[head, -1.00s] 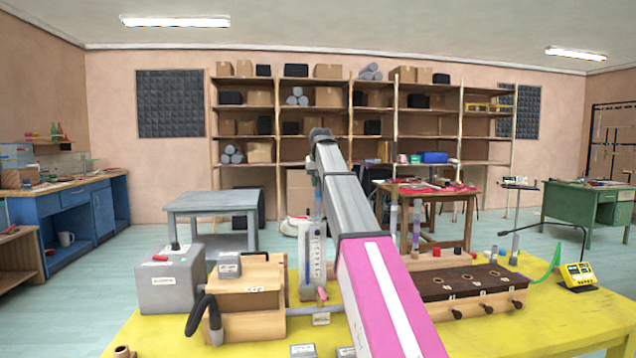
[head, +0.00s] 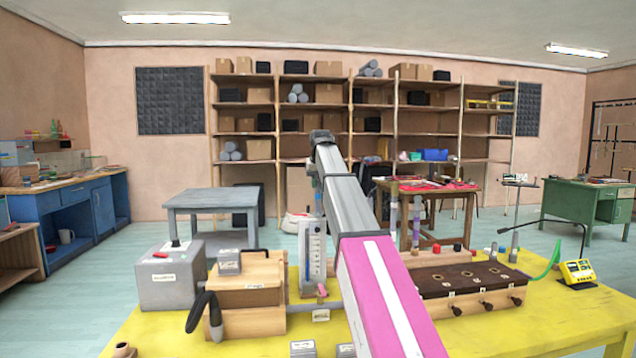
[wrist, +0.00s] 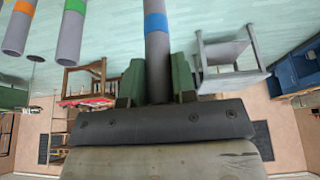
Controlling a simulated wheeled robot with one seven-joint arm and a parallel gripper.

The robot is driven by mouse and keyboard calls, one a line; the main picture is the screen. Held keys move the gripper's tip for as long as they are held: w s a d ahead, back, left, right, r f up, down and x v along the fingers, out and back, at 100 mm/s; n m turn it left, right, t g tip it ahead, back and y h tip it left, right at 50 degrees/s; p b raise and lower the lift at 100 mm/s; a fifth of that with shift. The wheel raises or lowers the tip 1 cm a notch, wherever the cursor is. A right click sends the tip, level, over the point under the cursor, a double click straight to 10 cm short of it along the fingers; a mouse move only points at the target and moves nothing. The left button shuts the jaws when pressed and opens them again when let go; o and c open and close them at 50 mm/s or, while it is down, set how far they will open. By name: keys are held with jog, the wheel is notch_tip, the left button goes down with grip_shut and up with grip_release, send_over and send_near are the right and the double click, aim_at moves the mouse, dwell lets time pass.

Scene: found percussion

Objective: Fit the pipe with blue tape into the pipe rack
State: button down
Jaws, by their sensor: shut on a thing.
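In the wrist view my gripper (wrist: 157,82) has its two green fingers closed on a grey pipe (wrist: 157,50) with a band of blue tape. The pipe runs from between the fingers to the picture's top edge; its far end is out of view. In the head view my arm's far end is raised above the yellow table, and the fingers are mostly hidden. A wooden rail (head: 440,260), seemingly the pipe rack, stands behind a dark-topped block, partly hidden by my arm. A purple-banded pipe (head: 416,222) stands upright near it.
Two other pipes, one orange-banded (wrist: 19,25) and one green-banded (wrist: 70,30), show in the wrist view. The dark block with holes (head: 470,279), a gauge panel (head: 313,250), a grey box (head: 170,280) and a yellow meter (head: 578,272) stand on the yellow table (head: 560,325).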

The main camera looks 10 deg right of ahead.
jog(key=shift+f, duration=0.9)
jog(key=c, duration=0.8)
grip_release()
jog(key=shift+c, duration=0.2)
jog(key=shift+r, duration=0.15)
jog(key=v, duration=1)
jog(key=shift+r, duration=0.25)
jog(key=shift+s, duration=0.2)
